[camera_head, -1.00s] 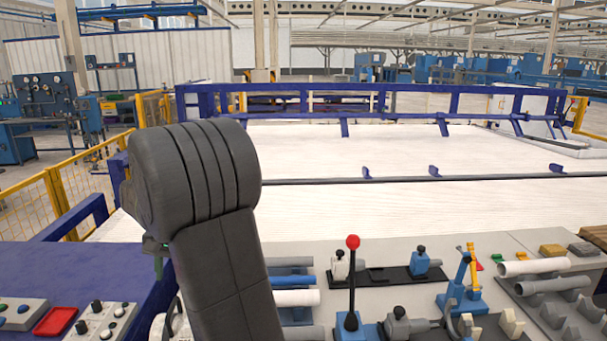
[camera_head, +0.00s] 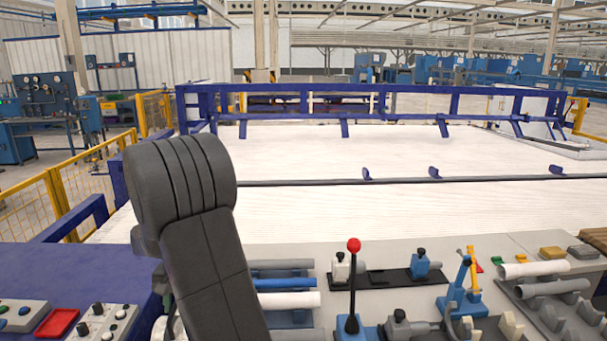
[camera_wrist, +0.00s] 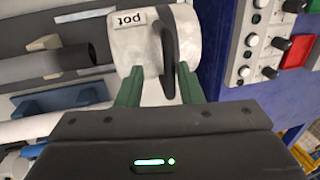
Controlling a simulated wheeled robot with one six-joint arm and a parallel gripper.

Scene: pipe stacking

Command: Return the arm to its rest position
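My arm (camera_head: 208,250) rises in the left of the head view, its dark padded links covering the gripper there. In the wrist view my gripper (camera_wrist: 161,80) shows two green fingers spread apart, with no object clearly clamped between them. A pale grey pot (camera_wrist: 128,48) marked "pot", with a dark curved handle (camera_wrist: 168,55), is just beyond the fingertips. Whether the fingers touch it I cannot tell.
A control panel with knobs (camera_head: 100,322) and a red tray (camera_head: 57,322) is at the left. Pipes on a rack (camera_head: 290,300), a red-knobbed lever (camera_head: 353,246) and blue tools (camera_head: 458,290) fill the right. White decking (camera_head: 350,215) behind is clear.

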